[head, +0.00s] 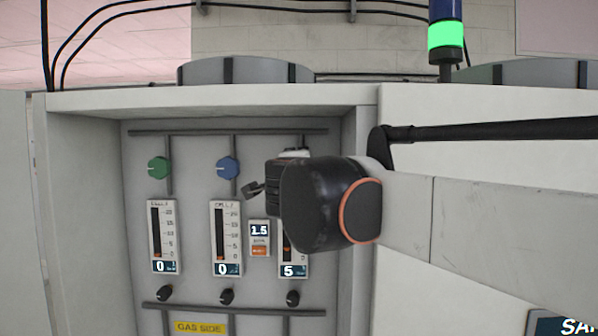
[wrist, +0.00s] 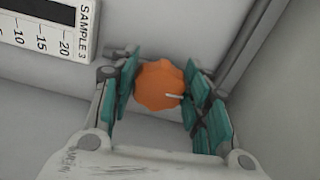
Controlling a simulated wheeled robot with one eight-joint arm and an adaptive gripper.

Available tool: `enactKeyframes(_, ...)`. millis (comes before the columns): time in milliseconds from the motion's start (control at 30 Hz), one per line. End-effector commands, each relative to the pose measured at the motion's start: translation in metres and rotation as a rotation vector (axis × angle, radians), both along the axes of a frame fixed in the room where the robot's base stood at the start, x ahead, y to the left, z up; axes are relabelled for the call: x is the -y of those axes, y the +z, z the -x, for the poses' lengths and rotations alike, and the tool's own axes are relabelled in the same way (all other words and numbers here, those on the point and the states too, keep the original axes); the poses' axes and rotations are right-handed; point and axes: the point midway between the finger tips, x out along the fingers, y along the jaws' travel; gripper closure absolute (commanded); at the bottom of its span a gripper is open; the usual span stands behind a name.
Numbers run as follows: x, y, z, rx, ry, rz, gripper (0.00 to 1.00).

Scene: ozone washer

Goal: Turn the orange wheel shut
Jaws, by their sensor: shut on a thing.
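The orange wheel (wrist: 158,84) is a lobed knob with a pale pointer line, which points right in the wrist view. My gripper (wrist: 163,92) has its teal finger pads on either side of it, shut on the wheel. In the head view my wrist and arm cover the wheel. The third gauge (head: 293,270) is partly covered there too, and its display reads 5. Its scale plate, marked SAMPLE 3, also shows at the upper left of the wrist view (wrist: 45,25).
A green knob (head: 158,168) and a blue knob (head: 228,168) sit above gauges reading 0. A small display (head: 259,231) reads 1.5. Several black knobs (head: 227,296) line the lower panel. The recess's right wall (head: 362,120) and a grey pipe (wrist: 258,35) are close to my gripper.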

Motion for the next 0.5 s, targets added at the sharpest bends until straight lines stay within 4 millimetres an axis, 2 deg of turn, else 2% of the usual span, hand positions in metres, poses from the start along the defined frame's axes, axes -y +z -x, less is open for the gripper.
enactKeyframes(500, 0.0009, -0.0035, 0.0002, -0.017, 0.0, 0.489, 0.8)
